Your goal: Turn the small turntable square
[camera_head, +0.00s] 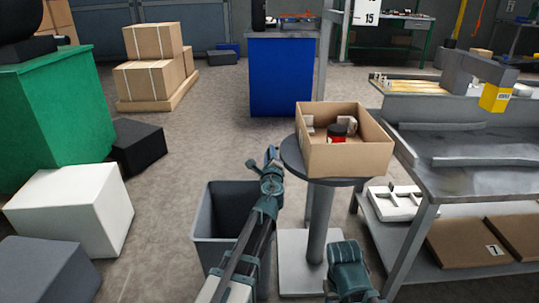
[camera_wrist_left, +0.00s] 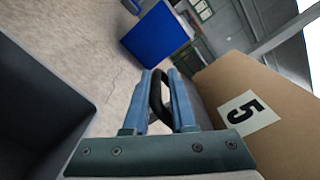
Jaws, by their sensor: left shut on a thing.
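The turntable (camera_head: 291,160) is a small dark round disc on a grey pedestal. An open cardboard box (camera_head: 345,160) sits on it, its sides slightly skewed in the head view. Inside are a red and black item and pale pieces. My left gripper (camera_head: 272,156) is at the disc's left edge. In the left wrist view its fingers (camera_wrist_left: 160,85) are shut on a black handle (camera_wrist_left: 157,98). The handle's join to the disc is hidden. My right gripper's fingers do not show.
A grey open bin (camera_head: 205,236) stands left of the pedestal. A grey metal workbench (camera_head: 470,182) is close on the right, with a white tray (camera_head: 402,208) and boxes on its lower shelf. A blue cabinet (camera_head: 281,78) stands behind. Floor to the left is partly clear.

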